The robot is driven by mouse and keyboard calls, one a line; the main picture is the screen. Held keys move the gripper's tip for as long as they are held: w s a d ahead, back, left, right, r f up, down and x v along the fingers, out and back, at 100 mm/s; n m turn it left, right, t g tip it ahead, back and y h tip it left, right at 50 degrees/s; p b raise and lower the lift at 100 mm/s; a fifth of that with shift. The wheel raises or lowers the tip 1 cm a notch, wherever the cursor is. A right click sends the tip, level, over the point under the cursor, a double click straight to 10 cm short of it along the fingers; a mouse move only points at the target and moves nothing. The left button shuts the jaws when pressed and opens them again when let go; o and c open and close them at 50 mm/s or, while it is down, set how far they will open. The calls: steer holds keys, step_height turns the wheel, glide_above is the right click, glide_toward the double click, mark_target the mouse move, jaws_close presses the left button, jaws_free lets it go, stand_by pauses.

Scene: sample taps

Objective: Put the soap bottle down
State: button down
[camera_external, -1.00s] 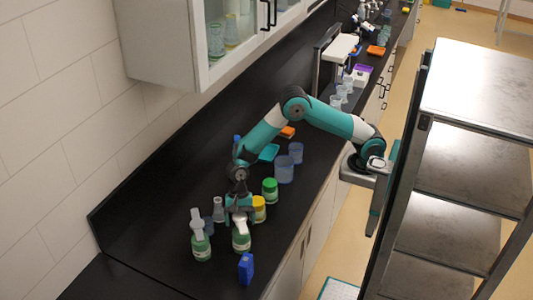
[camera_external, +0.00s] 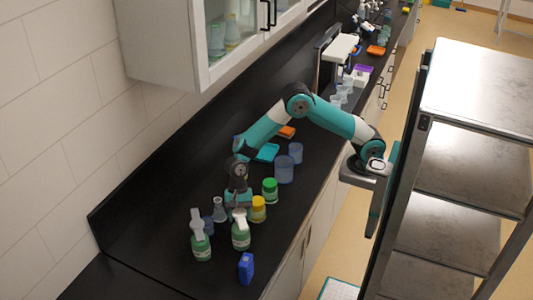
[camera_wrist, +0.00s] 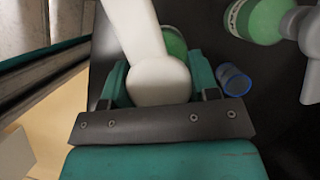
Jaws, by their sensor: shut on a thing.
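The green soap bottle with a white pump top (camera_external: 241,238) is upright at the near end of the black counter. My gripper (camera_external: 238,202) is directly above it, shut on its white upper part. In the wrist view, the white top (camera_wrist: 158,78) sits between my two teal fingers (camera_wrist: 160,88), and part of the green body (camera_wrist: 174,43) shows behind it. I cannot tell whether the bottle's base touches the counter. A second, similar green bottle (camera_external: 201,248) stands to the left; it also shows in the wrist view (camera_wrist: 262,18).
A blue cup (camera_wrist: 233,80) and a glass flask (camera_external: 219,210) stand close by on the left. A yellow-capped jar (camera_external: 258,210) and a green-capped jar (camera_external: 270,190) stand to the right. A blue box (camera_external: 246,268) is in front. The black counter (camera_external: 150,225) is clear at the far left.

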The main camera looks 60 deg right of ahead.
step_height(320, 180, up, 18)
steer(key=b, duration=0.2)
steer(key=w+d+m+t, duration=0.2)
steer(key=w+d+m, duration=0.2)
steer(key=w+d, duration=0.65)
steer(key=w+d+m+t, duration=0.1)
steer(key=w+d+m, duration=0.45)
steer(key=d, duration=0.85)
steer(key=w+d+m+t+h, duration=0.2)
steer(key=d+m, duration=0.5)
steer(key=d, duration=2.5)
step_height(320, 180, down, 19)
steer(key=t+y+p, duration=0.1)
steer(key=p, duration=0.1)
steer(key=shift+f, duration=0.15)
steer(key=shift+s+a+f, duration=0.1)
steer(key=shift+c, duration=1.9)
jaws_free()
